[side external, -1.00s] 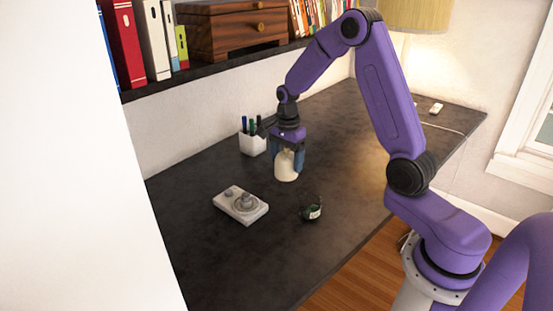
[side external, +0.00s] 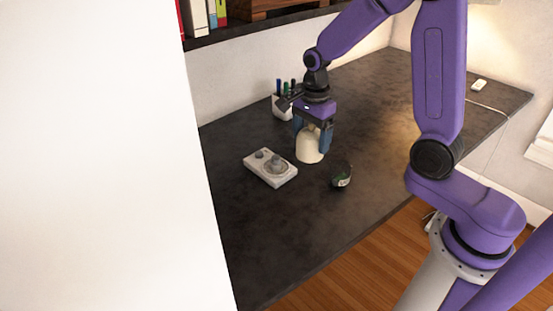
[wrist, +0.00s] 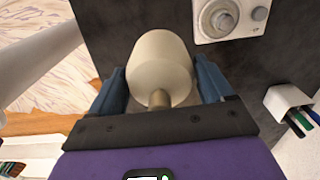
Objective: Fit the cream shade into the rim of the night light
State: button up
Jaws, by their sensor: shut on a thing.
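The cream shade (side external: 310,146) is a smooth dome held between the two blue fingers of my gripper (side external: 313,140). In the wrist view the shade (wrist: 160,62) lies between the fingertips (wrist: 165,80), with a narrow tan stem towards the palm. Whether its lower edge touches the desk is unclear. A pale grey block with a round ringed dial and a small knob, apparently the night light (side external: 270,168), lies flat on the desk, left of and nearer than the shade. It shows at the top right of the wrist view (wrist: 232,20); the shade is apart from it.
A dark round cup with a green-white label (side external: 342,175) stands right of the block, near the desk's front edge. A white pen holder (side external: 282,107) stands close behind my gripper. A white panel (side external: 100,150) blocks the left. The desk (side external: 265,235) is clear in front.

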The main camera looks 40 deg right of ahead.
jog(key=w+f, duration=0.3)
jog(key=w, duration=0.5)
send_over(276, 156)
jog(key=f, duration=0.5)
jog(key=shift+s+f, duration=0.3)
jog(key=shift+w+f, duration=0.15)
jog(key=shift+f, duration=0.05)
jog(key=shift+w+f, duration=0.15)
jog(key=shift+f, duration=1.5)
jog(key=shift+f, duration=0.1)
jog(key=o, duration=0.9)
jog(key=shift+o, duration=0.2)
